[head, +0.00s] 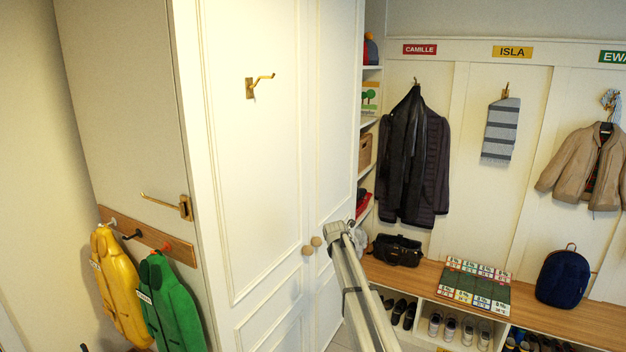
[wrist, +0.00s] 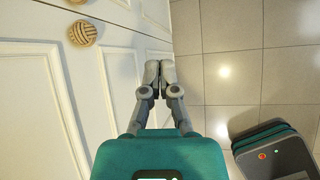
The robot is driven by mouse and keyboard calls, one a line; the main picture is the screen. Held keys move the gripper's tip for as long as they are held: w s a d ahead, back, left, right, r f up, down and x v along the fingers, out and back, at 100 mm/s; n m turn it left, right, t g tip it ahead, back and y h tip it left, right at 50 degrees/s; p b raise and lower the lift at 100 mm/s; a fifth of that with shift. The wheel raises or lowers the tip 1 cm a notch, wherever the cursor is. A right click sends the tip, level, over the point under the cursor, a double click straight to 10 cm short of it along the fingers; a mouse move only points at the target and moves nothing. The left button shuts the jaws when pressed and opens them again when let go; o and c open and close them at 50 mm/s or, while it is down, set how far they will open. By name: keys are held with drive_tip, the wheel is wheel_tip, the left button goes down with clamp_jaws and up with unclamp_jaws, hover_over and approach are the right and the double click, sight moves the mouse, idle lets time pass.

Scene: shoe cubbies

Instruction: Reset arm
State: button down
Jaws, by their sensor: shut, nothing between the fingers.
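My gripper (wrist: 159,72) shows in the wrist view, its two grey fingertips together with nothing between them. It points down past the edge of a white cabinet door, over the tiled floor (wrist: 230,60). The fingers touch no object that I can see. In the head view my grey arm (head: 360,285) rises from the bottom centre, in front of the white cabinet doors (head: 262,170). My gripper cannot be made out in the head view.
Round wooden knobs (head: 316,241) stick out from the cabinet doors; one shows close by in the wrist view (wrist: 82,33). Brass hooks (head: 259,85) project from the cabinet. A wooden bench (head: 575,318) with shoe cubbies stands at right. Open tiled floor lies right of my gripper.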

drive_tip(key=s+d+f+m+g+b, duration=0.1)
drive_tip(key=s+d+f+m+g, duration=0.1)
drive_tip(key=s+m, duration=0.7)
drive_tip(key=s+d+f+m+g+y+b, duration=0.1)
drive_tip(key=s+m, duration=0.9)
drive_tip(key=s, duration=1.4)
drive_tip(key=s+d+f+m+g+b, duration=0.1)
drive_tip(key=s+d+f+m+g, duration=0.3)
drive_tip(key=s+m, duration=0.5)
drive_tip(key=s, duration=0.7)
drive_tip(key=shift+s+d, duration=0.2)
drive_tip(key=shift+s, duration=0.1)
drive_tip(key=shift+f, duration=0.1)
